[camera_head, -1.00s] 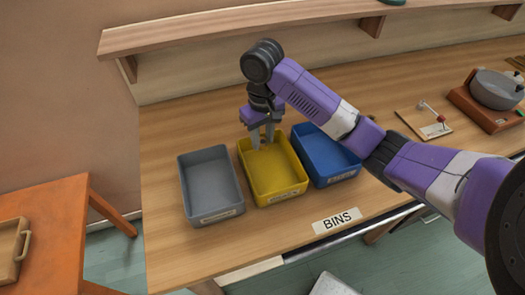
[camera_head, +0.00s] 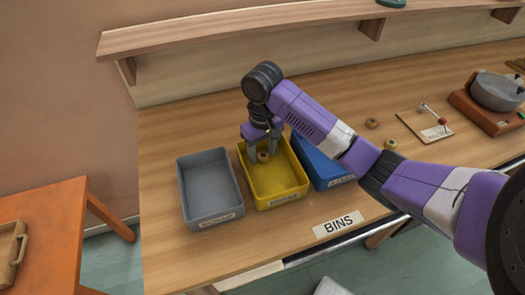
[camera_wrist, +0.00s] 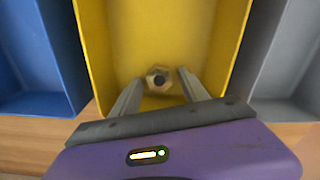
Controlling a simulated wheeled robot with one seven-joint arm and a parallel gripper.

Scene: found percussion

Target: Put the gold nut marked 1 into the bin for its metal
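A small gold-brown nut (camera_head: 263,157) is in the yellow bin (camera_head: 282,201), towards its back. The wrist view shows the nut (camera_wrist: 159,78) with a dark hole, just beyond and between my fingertips; any number on it is too small to read. My gripper (camera_head: 263,152) points down into the yellow bin (camera_wrist: 110,50). Its fingers are apart, with a gap on each side of the nut in the wrist view (camera_wrist: 159,84). Whether the nut rests on the bin floor is hard to tell.
A grey bin (camera_head: 210,222) stands left of the yellow one and a blue bin (camera_head: 325,172) right. Their labels are unreadable. Two more nuts, one (camera_head: 372,123) behind the other (camera_head: 390,144), lie on the table beyond my arm. A shelf (camera_head: 230,25) runs along the wall.

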